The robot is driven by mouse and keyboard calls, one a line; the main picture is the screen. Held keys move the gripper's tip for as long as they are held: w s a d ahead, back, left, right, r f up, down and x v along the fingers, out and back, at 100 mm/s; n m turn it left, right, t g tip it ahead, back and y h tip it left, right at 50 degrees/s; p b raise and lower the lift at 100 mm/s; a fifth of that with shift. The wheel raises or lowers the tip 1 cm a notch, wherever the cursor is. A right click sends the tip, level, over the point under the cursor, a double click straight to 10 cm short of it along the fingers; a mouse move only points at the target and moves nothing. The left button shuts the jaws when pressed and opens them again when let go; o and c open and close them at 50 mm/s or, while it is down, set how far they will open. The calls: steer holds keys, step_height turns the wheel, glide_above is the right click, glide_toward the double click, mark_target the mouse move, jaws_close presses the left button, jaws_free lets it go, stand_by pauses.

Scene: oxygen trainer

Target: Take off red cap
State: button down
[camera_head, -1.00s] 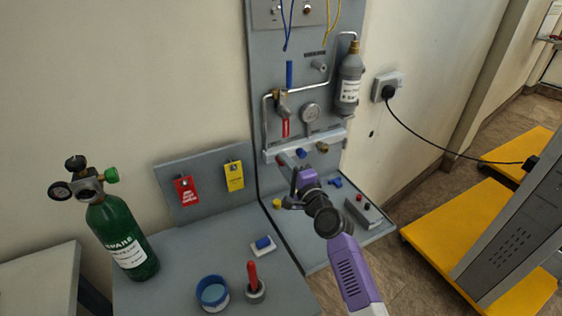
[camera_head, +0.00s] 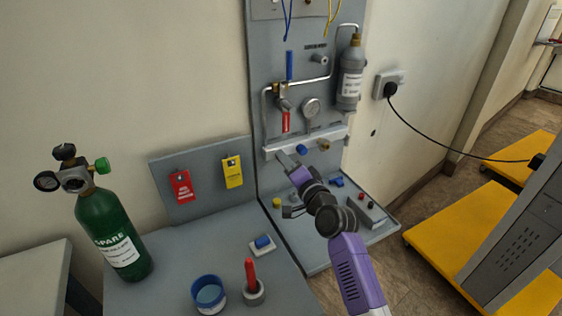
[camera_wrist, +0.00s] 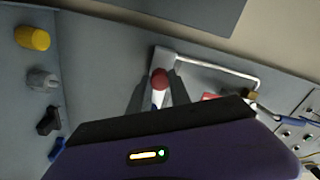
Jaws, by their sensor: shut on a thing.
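The red cap (camera_wrist: 159,79) shows in the wrist view between the two fingertips of my gripper (camera_wrist: 159,90). My gripper is shut on it, one finger on each side. Behind the cap is the left end of the pale manifold bar (camera_wrist: 166,54). I cannot tell whether the cap still touches its port. In the head view my gripper (camera_head: 284,158) is at the left end of the manifold bar (camera_head: 329,138), and the red cap is hidden there.
A blue cap (camera_head: 301,150) and a brass fitting (camera_head: 324,147) sit along the bar to the right. A red valve handle (camera_head: 286,122) hangs above. A yellow cap (camera_head: 277,203) lies on the shelf below. A green cylinder (camera_head: 112,235) and a blue-rimmed cup (camera_head: 208,293) stand left.

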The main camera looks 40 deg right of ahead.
steer(key=shift+f, duration=0.1)
steer(key=shift+n+b, duration=1.3)
steer(key=shift+n, duration=0.5)
steer(key=shift+n+b, duration=0.45)
steer(key=shift+n, duration=0.15)
steer(key=c, duration=1.2)
jaws_free()
